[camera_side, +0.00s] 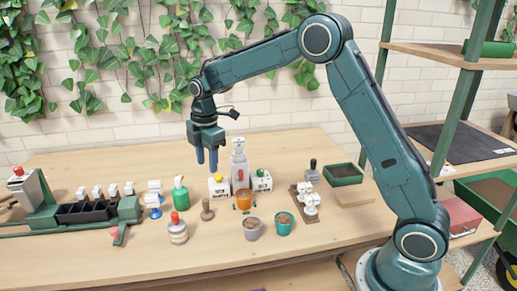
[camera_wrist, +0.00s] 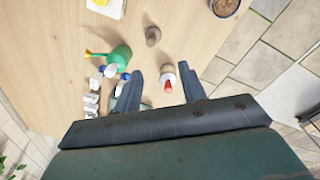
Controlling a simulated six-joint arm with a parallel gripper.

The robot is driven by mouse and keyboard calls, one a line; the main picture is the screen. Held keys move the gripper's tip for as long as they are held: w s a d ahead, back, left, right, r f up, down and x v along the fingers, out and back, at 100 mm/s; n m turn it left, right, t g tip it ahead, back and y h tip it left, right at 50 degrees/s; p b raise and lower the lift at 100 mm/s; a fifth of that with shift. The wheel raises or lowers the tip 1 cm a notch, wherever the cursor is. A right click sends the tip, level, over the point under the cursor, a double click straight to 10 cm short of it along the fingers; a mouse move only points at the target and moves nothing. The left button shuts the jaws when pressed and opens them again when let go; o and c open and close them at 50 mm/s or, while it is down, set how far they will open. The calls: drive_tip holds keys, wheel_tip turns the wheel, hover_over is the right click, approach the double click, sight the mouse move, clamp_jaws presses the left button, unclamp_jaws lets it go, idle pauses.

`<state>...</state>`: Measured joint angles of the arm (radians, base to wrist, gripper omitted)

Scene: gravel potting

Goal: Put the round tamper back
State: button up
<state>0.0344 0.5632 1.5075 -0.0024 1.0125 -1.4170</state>
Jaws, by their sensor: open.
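A small brown-grey tamper-like piece (camera_side: 207,211) with a wider base and a narrow stem stands on the table left of the orange pot; it looks like the round tamper. It also shows in the wrist view (camera_wrist: 153,36), ahead of the fingers. A second, dark-handled grey piece (camera_side: 312,174) stands farther right by the green tray; I cannot tell its shape underneath. My gripper (camera_side: 207,162) points down above the table, open and empty, higher than the tamper and apart from it. In the wrist view my gripper (camera_wrist: 164,80) has a red-capped bottle (camera_wrist: 168,77) below, between its fingers.
The orange pot (camera_side: 244,199), grey pot (camera_side: 253,229) and teal pot (camera_side: 283,223) stand right. A black-binned rack (camera_side: 85,212) is at left, a green tray (camera_side: 342,174) at right. The front table is clear.

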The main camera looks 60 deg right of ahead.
drive_tip(key=s+a+r+m+t, duration=0.1)
drive_tip(key=s+r+m+t, duration=0.2)
drive_tip(key=s+r+m, duration=0.85)
drive_tip(key=s+m+t, duration=0.2)
drive_tip(key=s+m, duration=0.2)
drive_tip(key=s, duration=1.8)
drive_tip(key=shift+s+a, duration=0.4)
